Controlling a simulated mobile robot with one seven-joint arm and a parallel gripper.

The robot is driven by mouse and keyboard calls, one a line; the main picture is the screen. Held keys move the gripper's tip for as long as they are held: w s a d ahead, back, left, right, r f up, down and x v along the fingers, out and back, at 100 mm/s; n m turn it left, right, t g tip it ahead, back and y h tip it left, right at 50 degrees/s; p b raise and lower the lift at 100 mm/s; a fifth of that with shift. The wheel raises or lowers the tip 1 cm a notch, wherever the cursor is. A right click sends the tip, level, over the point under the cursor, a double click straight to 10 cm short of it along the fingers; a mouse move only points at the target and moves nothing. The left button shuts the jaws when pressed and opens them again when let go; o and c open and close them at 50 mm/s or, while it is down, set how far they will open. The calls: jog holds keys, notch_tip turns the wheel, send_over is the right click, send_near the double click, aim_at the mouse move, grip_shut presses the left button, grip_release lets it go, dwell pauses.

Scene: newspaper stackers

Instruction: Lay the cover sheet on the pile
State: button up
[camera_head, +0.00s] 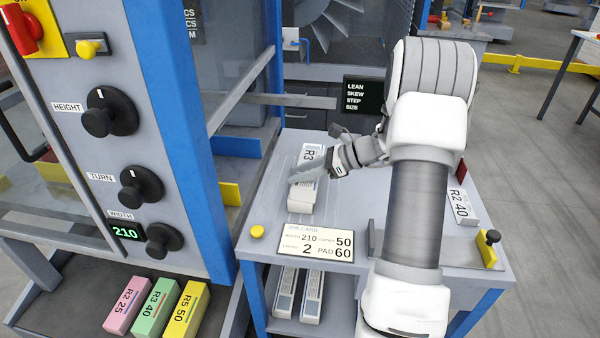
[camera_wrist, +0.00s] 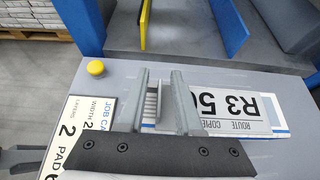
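A white cover sheet (camera_head: 311,152) marked R3 lies flat over the far part of a narrow pale newspaper pile (camera_head: 301,201) on the grey table. In the wrist view the sheet (camera_wrist: 235,103) reads R3 with a partly cut-off number, and a blue-edged strip shows at its right end. My gripper (camera_head: 318,172) is low over the pile. In the wrist view the two fingers of my gripper (camera_wrist: 162,82) stand apart, with a striped printed surface between them. My arm and fingers hide part of the pile, so I cannot tell how squarely the sheet sits.
A job card (camera_head: 316,244) and a yellow button (camera_head: 257,231) are at the table's front left. A second sheet marked R2 40 (camera_head: 463,206) stands at the right. A machine cabinet (camera_head: 150,60) with knobs borders the left. A dark display (camera_head: 364,95) stands behind.

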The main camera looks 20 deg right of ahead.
jog(key=shift+s+d+r, duration=0.15)
jog(key=shift+d+r, duration=0.1)
jog(key=shift+r, duration=0.1)
jog(key=p+v, duration=0.2)
jog(key=v, duration=0.9)
jog(key=shift+d+p, duration=0.15)
jog(key=shift+p, duration=0.2)
jog(key=shift+s, duration=0.1)
